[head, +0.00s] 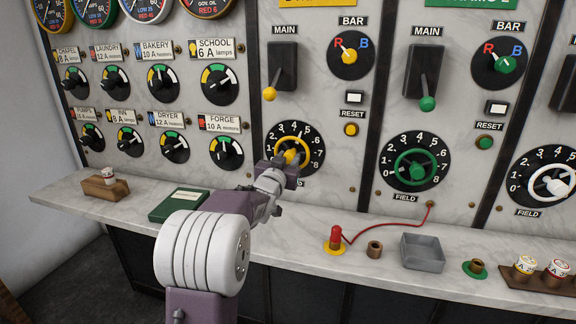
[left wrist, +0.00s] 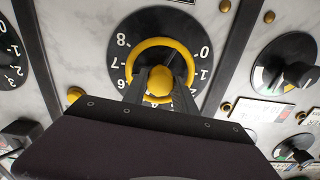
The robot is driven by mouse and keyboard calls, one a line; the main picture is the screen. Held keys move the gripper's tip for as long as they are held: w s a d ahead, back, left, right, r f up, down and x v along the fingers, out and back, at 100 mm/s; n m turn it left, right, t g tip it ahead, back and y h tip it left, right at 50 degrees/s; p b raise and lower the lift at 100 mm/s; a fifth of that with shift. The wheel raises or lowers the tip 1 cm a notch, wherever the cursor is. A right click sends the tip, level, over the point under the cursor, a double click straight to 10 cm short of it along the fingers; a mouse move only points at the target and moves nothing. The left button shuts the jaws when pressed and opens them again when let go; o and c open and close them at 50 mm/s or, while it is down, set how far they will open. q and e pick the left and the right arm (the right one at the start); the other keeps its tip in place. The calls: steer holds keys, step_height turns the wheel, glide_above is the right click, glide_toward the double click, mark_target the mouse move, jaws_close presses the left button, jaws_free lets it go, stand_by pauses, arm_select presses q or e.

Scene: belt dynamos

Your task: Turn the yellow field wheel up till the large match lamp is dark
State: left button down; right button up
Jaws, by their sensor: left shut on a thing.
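The yellow field wheel (head: 304,140) is a yellow ring with a hub on a black dial numbered 0 to 8, low on the yellow-labelled panel. My left gripper (head: 287,161) reaches it from below and partly covers the dial. In the left wrist view the wheel (left wrist: 133,53) appears turned over, and the left gripper's fingers (left wrist: 160,88) are shut on its yellow centre. The wheel's exact reading is hidden. I cannot pick out a large match lamp in either view. My right gripper is not in view.
A yellow-knobbed main lever (head: 270,94) and a yellow reset button (head: 351,129) are above the wheel. A green field wheel (head: 416,150) is to the right. On the ledge are a green book (head: 179,204), a red plug (head: 336,236) with a cable and a grey tray (head: 422,250).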

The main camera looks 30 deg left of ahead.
arm_select(q)
steer(key=m+b, duration=0.1)
steer(key=m, duration=0.1)
steer(key=m+b, duration=0.1)
steer(key=shift+f+m, duration=0.2)
steer(key=shift+m, duration=0.2)
steer(key=shift+r+m+b, duration=0.1)
steer(key=shift+m+b, duration=1.3)
steer(key=shift+m, duration=0.8)
steer(key=c, duration=1)
jaws_free()
steer(key=v, duration=0.9)
